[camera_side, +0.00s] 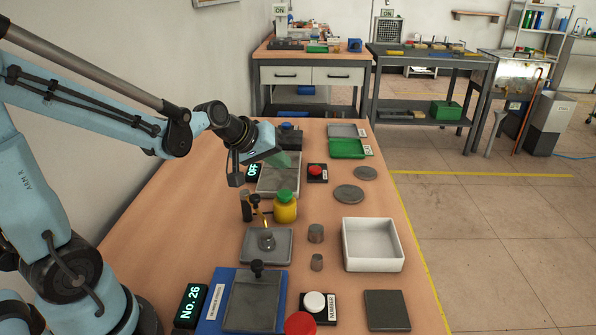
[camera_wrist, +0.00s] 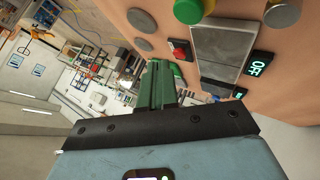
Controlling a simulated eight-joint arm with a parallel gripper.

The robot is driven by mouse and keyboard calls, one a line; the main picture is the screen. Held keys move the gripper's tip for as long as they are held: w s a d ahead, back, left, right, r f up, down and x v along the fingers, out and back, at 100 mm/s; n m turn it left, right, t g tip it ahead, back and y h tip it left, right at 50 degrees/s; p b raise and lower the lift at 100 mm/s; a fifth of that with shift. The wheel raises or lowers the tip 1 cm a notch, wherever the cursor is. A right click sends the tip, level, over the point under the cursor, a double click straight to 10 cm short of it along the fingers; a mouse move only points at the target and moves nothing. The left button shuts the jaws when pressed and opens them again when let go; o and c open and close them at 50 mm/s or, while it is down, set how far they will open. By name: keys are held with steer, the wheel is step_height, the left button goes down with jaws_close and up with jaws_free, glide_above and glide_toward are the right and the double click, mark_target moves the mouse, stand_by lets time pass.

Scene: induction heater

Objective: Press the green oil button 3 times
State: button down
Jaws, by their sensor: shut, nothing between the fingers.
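The green oil button (camera_side: 286,194) is the domed green cap on a yellow oil container (camera_side: 285,211), standing upright on the table. The green cap also shows at the top edge of the wrist view (camera_wrist: 188,11), partly cut off. My gripper (camera_side: 287,160) has green fingers and is shut and empty. It hangs tilted over the grey plate by the OFF display, behind the oil container and apart from the button. In the wrist view, my shut fingers (camera_wrist: 162,68) are well below the green button.
A red button (camera_side: 316,171) on a black base stands right of my gripper. A grey tray (camera_side: 280,245) with a nozzle above it is in front of the oil container. A wall borders the left.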

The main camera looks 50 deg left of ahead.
mark_target(280, 194)
steer(key=shift+f, duration=2.4)
steer(key=shift+f, duration=0.15)
steer(key=shift+f, duration=0.25)
steer(key=shift+f, duration=0.5)
stand_by(0.9)
steer(key=shift+r, duration=0.95)
steer(key=shift+r, duration=2.5)
stand_by(0.4)
